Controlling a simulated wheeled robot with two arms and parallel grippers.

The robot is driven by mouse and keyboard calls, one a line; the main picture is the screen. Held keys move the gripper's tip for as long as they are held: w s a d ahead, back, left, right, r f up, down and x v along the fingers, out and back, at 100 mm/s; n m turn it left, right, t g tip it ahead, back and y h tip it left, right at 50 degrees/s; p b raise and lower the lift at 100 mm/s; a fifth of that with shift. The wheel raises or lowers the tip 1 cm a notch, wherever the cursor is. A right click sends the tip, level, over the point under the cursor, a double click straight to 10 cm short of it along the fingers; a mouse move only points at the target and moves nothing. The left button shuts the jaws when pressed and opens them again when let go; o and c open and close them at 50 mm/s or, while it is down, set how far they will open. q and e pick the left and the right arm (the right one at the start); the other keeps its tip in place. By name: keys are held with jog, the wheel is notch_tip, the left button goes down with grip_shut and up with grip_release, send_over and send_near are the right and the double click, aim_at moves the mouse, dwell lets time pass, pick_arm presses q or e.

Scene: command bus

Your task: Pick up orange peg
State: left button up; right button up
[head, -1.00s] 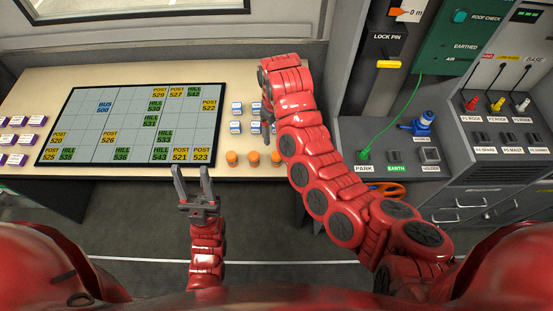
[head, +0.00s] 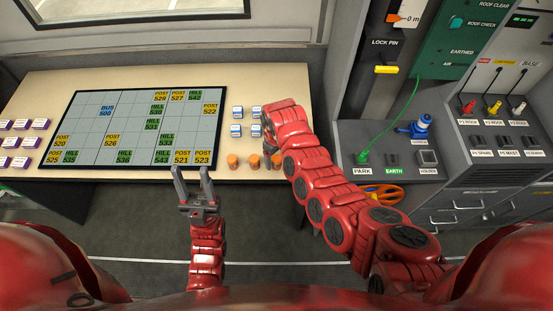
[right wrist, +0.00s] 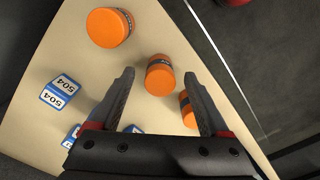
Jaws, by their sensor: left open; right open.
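Several orange pegs stand at the front right of the table; the left one (head: 232,160), the middle one (head: 253,161) and the right one (head: 276,161) show in the head view. My right gripper (head: 268,146) is open just above them, partly hidden by its own arm. In the right wrist view an orange peg (right wrist: 160,78) lies between the open fingertips (right wrist: 159,75), with no contact visible. Another peg (right wrist: 109,27) is beyond the fingers to the upper left, and a third (right wrist: 187,110) is partly hidden by the right finger. My left gripper (head: 191,172) is open and empty in front of the table edge.
Blue-and-white blocks (head: 237,113) stand just behind the pegs. A dark board (head: 140,127) with labelled tiles covers the middle of the table (head: 40,90), and purple-and-white blocks (head: 22,142) lie at its left. A grey console (head: 380,135) stands right of the table.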

jog(key=shift+f, duration=0.4)
grip_shut()
jog(key=shift+r, duration=0.15)
